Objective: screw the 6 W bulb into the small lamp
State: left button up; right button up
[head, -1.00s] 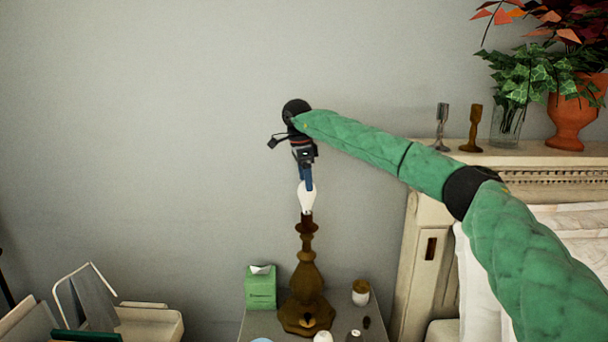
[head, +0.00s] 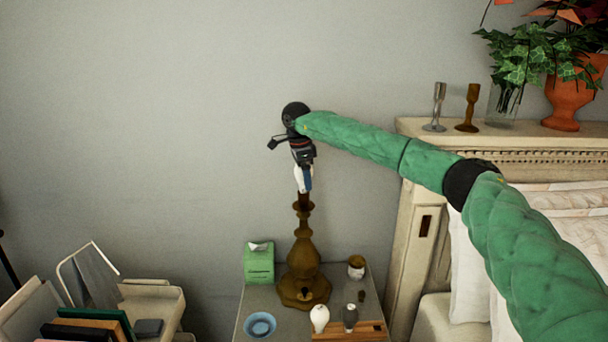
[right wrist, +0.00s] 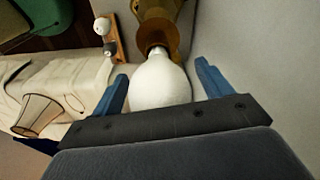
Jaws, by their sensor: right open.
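The brown lamp (head: 303,255) stands on the nightstand without a shade. A white bulb (right wrist: 160,82) sits upright at its socket; I cannot read its wattage or tell how far it is screwed in. My right gripper (head: 303,184) is over the lamp from above, its blue fingers on either side of this bulb. In the right wrist view the fingers are apart, with gaps between each and the bulb. A second white bulb (head: 319,317) and a dark grey bulb (head: 350,317) are at a wooden board (head: 374,329) on the nightstand. My left gripper is not in view.
A green tissue box (head: 259,263), a blue dish (head: 260,325) and a small cup (head: 356,267) stand around the lamp base. The bed's headboard (head: 409,215) is at the right. A cone-shaped shade (right wrist: 38,114) shows in the right wrist view. The wall behind is bare.

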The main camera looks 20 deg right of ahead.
jog(key=c, duration=1.1)
jog(key=shift+o, duration=0.2)
jog(key=shift+m, duration=1.7)
jog(key=shift+m, duration=0.4)
jog(key=shift+s+m+g, duration=0.1)
jog(key=shift+m+g, duration=0.2)
jog(key=shift+m, duration=1)
jog(key=shift+m, duration=0.6)
jog(key=shift+m+y, duration=0.3)
jog(key=shift+m, duration=0.9)
